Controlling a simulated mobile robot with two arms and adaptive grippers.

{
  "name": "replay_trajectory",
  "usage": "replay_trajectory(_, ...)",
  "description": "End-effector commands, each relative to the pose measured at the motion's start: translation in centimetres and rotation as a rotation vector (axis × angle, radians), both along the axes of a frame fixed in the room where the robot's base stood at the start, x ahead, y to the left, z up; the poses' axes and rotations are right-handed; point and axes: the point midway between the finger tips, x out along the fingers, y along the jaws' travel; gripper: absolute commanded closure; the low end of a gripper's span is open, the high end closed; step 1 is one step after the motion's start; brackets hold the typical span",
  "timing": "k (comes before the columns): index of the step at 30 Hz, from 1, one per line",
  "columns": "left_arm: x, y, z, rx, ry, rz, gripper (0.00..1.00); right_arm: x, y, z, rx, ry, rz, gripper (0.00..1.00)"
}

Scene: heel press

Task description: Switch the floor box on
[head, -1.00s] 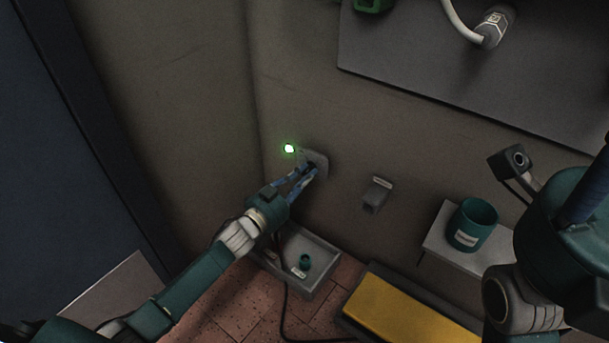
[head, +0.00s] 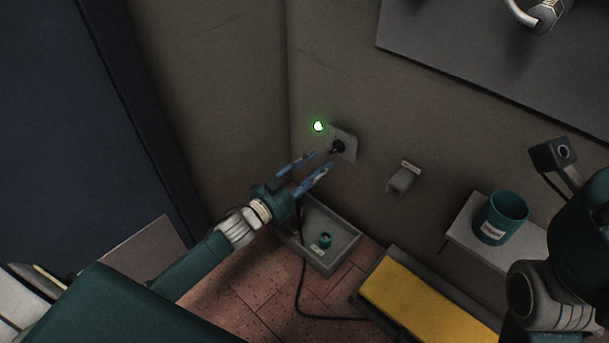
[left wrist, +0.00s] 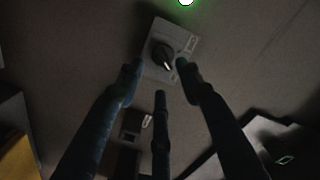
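A grey wall plate (head: 347,135) carries a dark rotary knob (head: 338,147). Both also show in the left wrist view, as the plate (left wrist: 182,38) and the knob (left wrist: 162,55). A green light (head: 318,126) glows on the wall beside the plate. My left gripper (head: 319,163) is open and empty, its fingers pointing at the plate and a little short of it. On the floor below, a grey tray-like box (head: 345,245) holds a small teal button or knob (head: 325,239) with a pale label. I cannot tell whether it is pressed. My right gripper's fingers are out of view.
A grey box with a yellow top (head: 425,300) lies on the tiled floor. A dark cable (head: 300,290) runs over the tiles. A teal cup (head: 502,220) stands on a white shelf (head: 465,230). A small grey fixture (head: 402,179) and a dark panel (head: 480,50) are on the wall.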

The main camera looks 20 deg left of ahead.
Motion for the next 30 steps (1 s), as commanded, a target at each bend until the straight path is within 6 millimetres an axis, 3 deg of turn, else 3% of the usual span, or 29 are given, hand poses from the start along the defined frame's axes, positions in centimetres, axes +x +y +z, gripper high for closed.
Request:
replay_trajectory(3, -2.4, 0.8, -0.1, 0.001, 0.003, 0.0, 0.64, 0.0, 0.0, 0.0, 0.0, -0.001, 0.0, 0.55)
replay_trajectory(9, -4.5, 1.6, 0.0, 0.0, 0.0, 0.0, 0.64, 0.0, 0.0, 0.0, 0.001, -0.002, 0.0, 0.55)
replay_trajectory(26, -4.9, 1.8, 0.0, 0.0, -0.001, -0.001, 0.64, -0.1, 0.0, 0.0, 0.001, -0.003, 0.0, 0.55)
replay_trajectory(30, -5.2, 0.6, 1.5, -0.027, -0.023, -0.019, 0.64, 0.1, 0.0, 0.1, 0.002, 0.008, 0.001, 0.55)
